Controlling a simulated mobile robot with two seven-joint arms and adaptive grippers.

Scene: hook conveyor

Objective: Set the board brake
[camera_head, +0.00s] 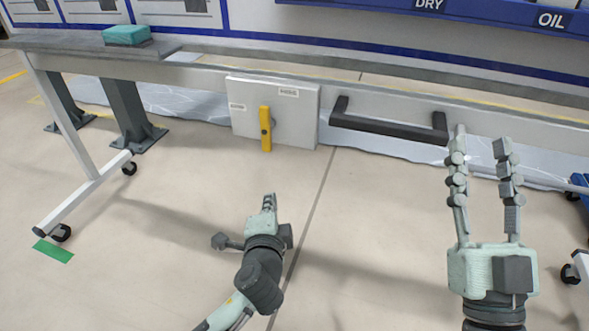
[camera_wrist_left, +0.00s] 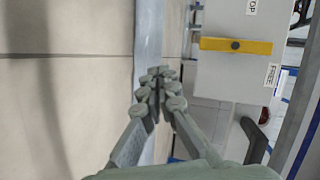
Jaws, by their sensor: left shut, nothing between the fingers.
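The brake is a yellow lever (camera_head: 265,128) on a pale box (camera_head: 302,125) fixed to the board's lower rail. The lever stands upright, with a dark pivot near its middle. In the left wrist view the lever (camera_wrist_left: 236,46) lies crosswise. A label reading FREE (camera_wrist_left: 272,75) is near one end, and another label ending in OP (camera_wrist_left: 251,7) is partly cut off. My left gripper (camera_head: 269,202) is shut and empty, below the lever and apart from it. Its fingertips also show in the left wrist view (camera_wrist_left: 160,76). My right gripper (camera_head: 480,145) is open and empty, right of the box.
A dark bar handle (camera_head: 388,124) is on the rail right of the box. A grey shelf (camera_head: 75,42) holding a teal block (camera_head: 127,35) is at left. The board's wheeled leg (camera_head: 85,188) stands by a green floor mark (camera_head: 53,251). Floor before the box is clear.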

